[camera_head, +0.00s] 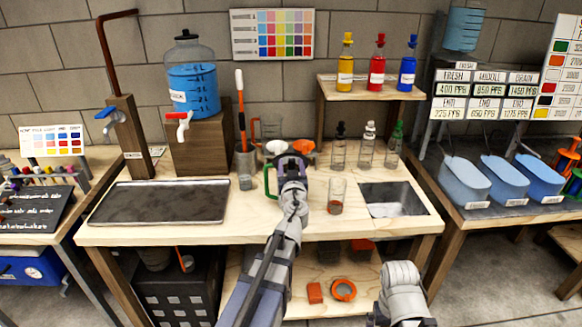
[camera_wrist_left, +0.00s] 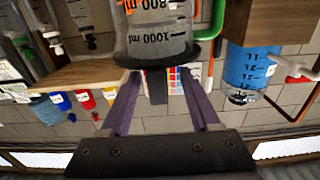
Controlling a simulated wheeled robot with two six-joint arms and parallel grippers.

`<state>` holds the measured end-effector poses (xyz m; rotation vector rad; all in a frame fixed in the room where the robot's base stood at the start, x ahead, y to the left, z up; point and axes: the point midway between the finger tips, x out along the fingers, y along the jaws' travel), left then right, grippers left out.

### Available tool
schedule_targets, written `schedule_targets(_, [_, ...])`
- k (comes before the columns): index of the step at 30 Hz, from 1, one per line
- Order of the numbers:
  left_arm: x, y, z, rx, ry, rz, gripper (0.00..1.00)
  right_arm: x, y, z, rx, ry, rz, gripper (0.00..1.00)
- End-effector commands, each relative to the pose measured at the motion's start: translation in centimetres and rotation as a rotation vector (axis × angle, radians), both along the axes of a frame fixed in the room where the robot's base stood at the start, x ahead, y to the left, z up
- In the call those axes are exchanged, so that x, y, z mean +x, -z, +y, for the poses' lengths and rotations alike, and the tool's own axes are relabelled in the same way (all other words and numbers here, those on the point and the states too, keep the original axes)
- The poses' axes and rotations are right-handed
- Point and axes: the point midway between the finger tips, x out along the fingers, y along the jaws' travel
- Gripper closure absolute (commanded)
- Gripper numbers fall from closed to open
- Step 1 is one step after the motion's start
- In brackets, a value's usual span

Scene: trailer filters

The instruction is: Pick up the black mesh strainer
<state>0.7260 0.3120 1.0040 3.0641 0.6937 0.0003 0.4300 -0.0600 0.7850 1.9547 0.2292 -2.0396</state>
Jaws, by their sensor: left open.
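The black mesh strainer (camera_wrist_left: 178,60) shows in the left wrist view as a dark round rim at the mouth of a clear graduated pitcher (camera_wrist_left: 160,35); that view is upside down. Its dark handle (camera_wrist_left: 156,88) points toward the camera, between my open fingers. My left gripper (camera_wrist_left: 162,95) is open, with one finger on each side of the handle; I cannot tell whether they touch it. In the head view my left gripper (camera_head: 292,163) is over the middle of the workbench and largely hides the strainer and the green-handled pitcher (camera_head: 267,180).
White (camera_head: 275,148) and orange (camera_head: 303,146) funnels are close behind the gripper. A dark tray (camera_head: 160,202) lies left. Small dropper bottles (camera_head: 367,145) stand at the back right.

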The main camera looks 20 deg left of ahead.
Motion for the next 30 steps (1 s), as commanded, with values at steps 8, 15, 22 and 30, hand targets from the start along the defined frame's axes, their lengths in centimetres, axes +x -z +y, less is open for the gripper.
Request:
schedule_targets(8, [3.4, 0.0, 1.3, 0.000, 0.001, 0.000, 0.38, 0.0, 0.0, 0.0, 0.000, 0.000, 0.000, 0.01])
schedule_targets(15, [3.3, 0.0, 1.3, 0.000, 0.001, 0.000, 0.43, 0.0, 0.0, 0.0, 0.000, 0.000, 0.000, 0.01])
schedule_targets(22, [3.3, 0.0, 1.3, 0.000, 0.000, 0.000, 0.69, 0.0, 0.0, 0.0, 0.000, 0.000, 0.000, 0.01])
schedule_targets(30, [3.3, 0.0, 1.3, 0.000, 0.000, 0.000, 0.99, 0.0, 0.0, 0.0, 0.000, 0.000, 0.000, 0.01])
